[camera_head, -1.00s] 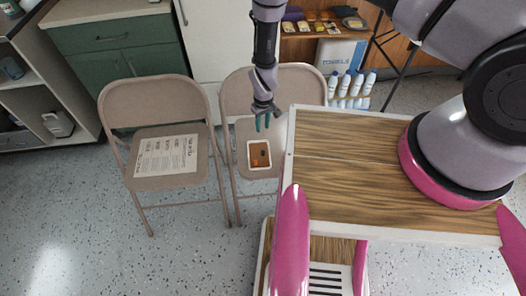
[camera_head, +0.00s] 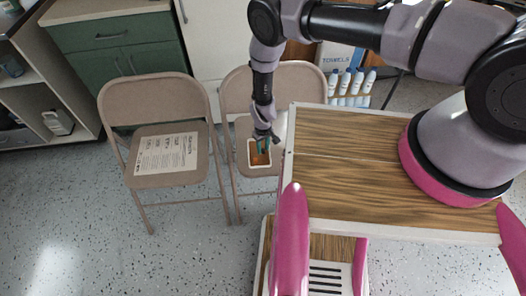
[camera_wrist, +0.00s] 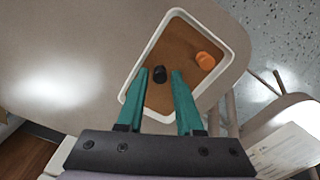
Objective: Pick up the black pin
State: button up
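The black pin (camera_wrist: 159,75) stands in a white-rimmed tray (camera_wrist: 230,30) with a brown floor, which lies on the seat of the right folding chair. My gripper (camera_wrist: 159,76) is open, with its teal fingers on either side of the black pin in the wrist view. Gaps show between the pin and both fingers. In the head view my gripper (camera_head: 263,148) is low over the tray (camera_head: 267,167) and hides the pin. An orange pin (camera_wrist: 206,61) is also in the tray, to the right of the black one.
The right chair's backrest (camera_head: 235,92) rises behind the tray, close to my arm. A second folding chair (camera_head: 160,93) with a printed sheet (camera_head: 166,153) stands at left. White bottles (camera_head: 352,83) stand behind at right. Open floor (camera_head: 190,245) lies in front.

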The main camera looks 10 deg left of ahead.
jog(key=shift+f, duration=0.15)
grip_shut()
